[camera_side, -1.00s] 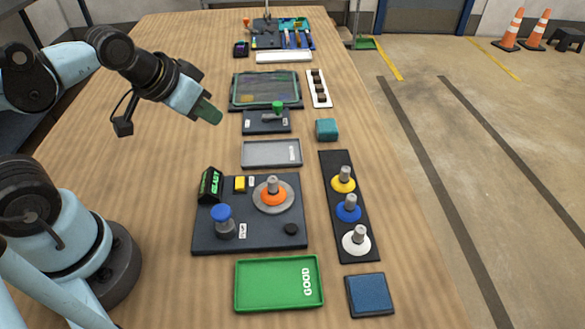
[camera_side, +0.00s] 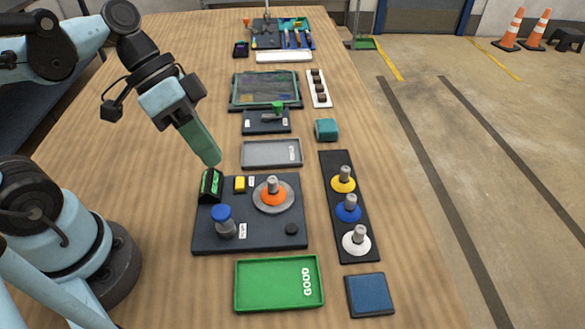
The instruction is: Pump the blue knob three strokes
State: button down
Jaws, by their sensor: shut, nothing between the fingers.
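The blue knob (camera_side: 221,213) tops a short grey post at the front left of a dark panel (camera_side: 268,239). My gripper (camera_side: 213,160) has its green fingers shut with nothing between them. It points down and to the right, appearing just above a small black box with a green display (camera_side: 211,185) at the panel's back left corner. In the picture it is above and slightly left of the knob, apart from it. The knob is fully visible and upright.
An orange disc with a grey peg (camera_side: 273,193), a yellow block (camera_side: 240,184) and a black button (camera_side: 291,229) are on the panel. A green GOOD tray (camera_side: 279,284) lies in front. A rack of yellow, blue and white pegged discs (camera_side: 349,208) stands right.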

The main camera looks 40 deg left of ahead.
aim_at(223, 212)
jog(key=s+d+r+m+g+h, duration=0.1)
jog(key=s+d+r+m+h, duration=0.1)
jog(key=r+m, duration=0.1)
jog(key=shift+d+g+h, duration=0.15)
jog(key=shift+g+h, duration=0.15)
jog(key=shift+g, duration=0.1)
jog(key=shift+f, duration=4.4)
jog(key=shift+f, duration=0.1)
jog(key=shift+f, duration=0.35)
jog(key=shift+f, duration=1.15)
jog(key=shift+r, duration=1.6)
